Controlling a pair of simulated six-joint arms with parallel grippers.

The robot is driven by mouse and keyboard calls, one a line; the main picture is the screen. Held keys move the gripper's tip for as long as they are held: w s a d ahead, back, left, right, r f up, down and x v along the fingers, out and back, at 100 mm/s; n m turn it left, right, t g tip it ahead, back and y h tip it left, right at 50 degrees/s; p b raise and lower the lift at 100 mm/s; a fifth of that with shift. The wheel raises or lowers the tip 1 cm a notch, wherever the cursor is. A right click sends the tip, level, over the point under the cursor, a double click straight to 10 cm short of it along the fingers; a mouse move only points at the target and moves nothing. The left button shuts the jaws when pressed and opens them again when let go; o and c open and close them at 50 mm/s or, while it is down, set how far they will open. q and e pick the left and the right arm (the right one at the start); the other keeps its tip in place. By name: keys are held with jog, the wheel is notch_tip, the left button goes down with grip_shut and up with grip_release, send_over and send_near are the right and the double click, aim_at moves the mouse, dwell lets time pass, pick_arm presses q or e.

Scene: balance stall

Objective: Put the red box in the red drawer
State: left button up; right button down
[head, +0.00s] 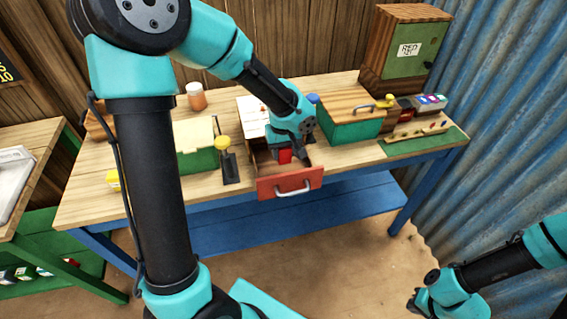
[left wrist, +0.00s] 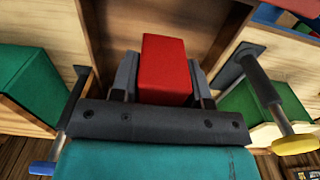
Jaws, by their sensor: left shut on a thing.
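The red drawer (head: 290,184) is pulled open at the front of the table, its silver handle facing out. The red box (head: 285,156) is over the drawer's open inside. In the left wrist view the red box (left wrist: 165,68) sits between the two fingers of my left gripper (left wrist: 162,85), with the wooden inside of the drawer around it. My left gripper (head: 291,158) is shut on the box. I cannot tell whether the box touches the drawer floor. My right gripper (head: 417,304) is low at the right, away from the table; its jaws are too small to read.
A green box with a wooden lid (head: 350,120) stands right of the drawer. A green and cream box (head: 197,150) and a dark lever with a yellow knob (head: 228,160) stand left. A wooden cabinet (head: 401,50) is at the back right. A jar (head: 196,97) stands at the back.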

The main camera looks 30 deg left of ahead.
pick_arm(q)
jog(key=shift+f, duration=0.7)
jog(key=shift+f, duration=1.9)
jog(key=shift+f, duration=0.1)
jog(key=o, duration=0.9)
jog(key=shift+o, duration=0.2)
notch_tip(320, 180, up, 12)
jog(key=shift+r, duration=0.15)
